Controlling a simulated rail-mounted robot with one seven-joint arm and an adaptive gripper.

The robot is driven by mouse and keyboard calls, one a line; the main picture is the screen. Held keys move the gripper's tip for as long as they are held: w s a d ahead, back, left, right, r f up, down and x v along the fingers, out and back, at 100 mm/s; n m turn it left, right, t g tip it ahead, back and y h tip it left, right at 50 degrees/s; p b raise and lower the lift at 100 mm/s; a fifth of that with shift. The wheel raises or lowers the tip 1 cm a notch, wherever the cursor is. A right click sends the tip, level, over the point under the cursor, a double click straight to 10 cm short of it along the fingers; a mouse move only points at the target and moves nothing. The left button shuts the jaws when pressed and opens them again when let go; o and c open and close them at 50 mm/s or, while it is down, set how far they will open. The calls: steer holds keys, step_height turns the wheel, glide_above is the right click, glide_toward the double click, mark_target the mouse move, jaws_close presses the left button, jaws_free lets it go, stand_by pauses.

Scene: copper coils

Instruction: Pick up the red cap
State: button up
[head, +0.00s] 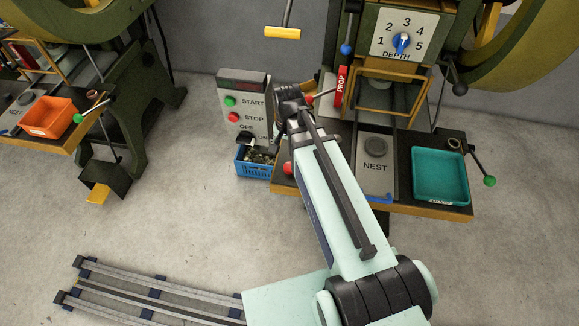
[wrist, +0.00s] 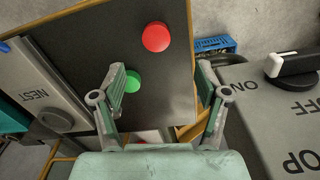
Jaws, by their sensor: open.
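The red cap (wrist: 156,37) is a round red disc on the dark bench top, near its edge. In the head view its red side shows (head: 288,168) at the bench's left front, partly hidden by my arm. A green disc (wrist: 132,81) lies near it, partly behind one finger. My gripper (wrist: 160,75) is open, with nothing between its fingers. In the wrist view the red cap appears beyond the fingertips, toward the top. In the head view my gripper (head: 291,98) is above the bench's left side, beside the control box, its fingers mostly hidden.
The control box (head: 245,100) with START and STOP buttons stands close left of my gripper. A blue bin (head: 256,170) is below it. On the bench are the NEST plate (head: 375,182) and a teal tray (head: 440,176). A red PROP bar (head: 341,88) hangs behind.

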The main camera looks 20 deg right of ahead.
glide_above(289, 166)
steer(key=shift+a+f+p, duration=0.2)
steer(key=shift+f+p, duration=0.2)
steer(key=shift+f, duration=1.7)
steer(key=shift+s+d+f+p, duration=0.1)
steer(key=shift+d+f+p, duration=0.1)
steer(key=shift+f+p, duration=0.75)
steer(key=shift+f, duration=1.65)
steer(key=c, duration=1.2)
